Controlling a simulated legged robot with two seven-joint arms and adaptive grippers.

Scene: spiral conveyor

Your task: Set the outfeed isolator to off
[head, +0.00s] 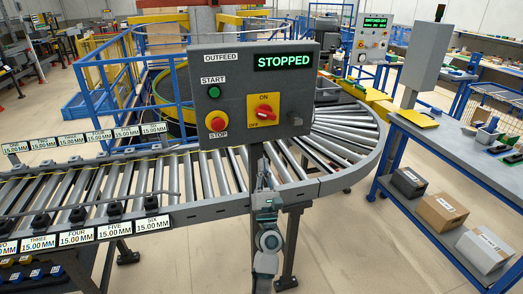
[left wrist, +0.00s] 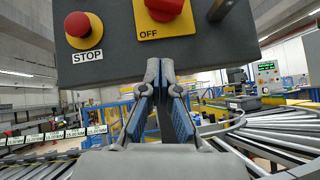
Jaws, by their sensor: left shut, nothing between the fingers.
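The grey outfeed control box (head: 235,75) stands on a post and faces me, its display reading STOPPED. On its lower right is the outfeed isolator, a red rotary knob (head: 265,111) on a yellow plate marked ON at the top and OFF at the lower left. I cannot tell surely which mark the knob points to. In the left wrist view only the lower part of the knob (left wrist: 165,8) shows, above the OFF mark. My left gripper (head: 265,182) is below the box, pointing up, apart from the knob. Its fingertips (left wrist: 160,66) are together and empty. My right gripper is not in view.
The green start button (head: 214,91) and red stop button (head: 217,124) sit left of the isolator. A roller conveyor (head: 130,186) runs behind the post and curves right. A blue-framed table (head: 460,150) stands at the right with boxes on its lower shelf. The near floor is clear.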

